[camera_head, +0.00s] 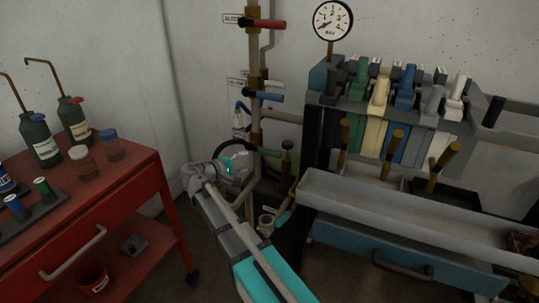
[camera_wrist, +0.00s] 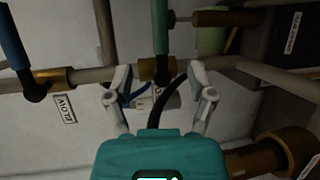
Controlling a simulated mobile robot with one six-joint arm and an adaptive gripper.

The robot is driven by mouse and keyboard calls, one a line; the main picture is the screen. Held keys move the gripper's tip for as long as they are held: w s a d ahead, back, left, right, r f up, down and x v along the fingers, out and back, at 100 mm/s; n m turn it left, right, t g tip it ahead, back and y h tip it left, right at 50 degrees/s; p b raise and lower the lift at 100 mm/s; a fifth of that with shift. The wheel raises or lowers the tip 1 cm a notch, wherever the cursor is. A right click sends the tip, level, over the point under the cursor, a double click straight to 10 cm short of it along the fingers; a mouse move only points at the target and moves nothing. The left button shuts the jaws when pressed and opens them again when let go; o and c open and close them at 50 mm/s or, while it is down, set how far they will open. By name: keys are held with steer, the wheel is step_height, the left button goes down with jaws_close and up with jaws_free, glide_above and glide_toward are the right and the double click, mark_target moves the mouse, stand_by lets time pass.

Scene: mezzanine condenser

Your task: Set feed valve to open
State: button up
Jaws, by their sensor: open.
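In the wrist view my gripper (camera_wrist: 160,88) is open, its two grey fingers apart with nothing held between them. A green valve lever (camera_wrist: 161,28) on a brass body (camera_wrist: 154,69) lies ahead, in line with the gap; I cannot tell if it touches. A blue lever (camera_wrist: 14,40) sits on another brass valve at the left, beside a small label (camera_wrist: 66,109). In the head view a red lever (camera_head: 268,23), a white lever (camera_head: 270,83) and a blue lever (camera_head: 266,96) stick out right from the vertical pipe. I cannot read which is the feed valve.
A red cart (camera_head: 120,205) with bottles and jars stands at the left. A rack of coloured levers (camera_head: 400,95), a pressure gauge (camera_head: 332,20) and a grey trough (camera_head: 400,215) stand at the right. Pipes and a dark hose (camera_wrist: 172,92) crowd the space around my gripper.

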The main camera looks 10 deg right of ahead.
mark_target(268, 154)
steer(key=b+x, duration=0.2)
steer(key=x, duration=1)
steer(key=shift+w+d+f, duration=0.15)
steer(key=shift+w+d, duration=0.05)
steer(key=shift+d, duration=0.15)
jaws_close()
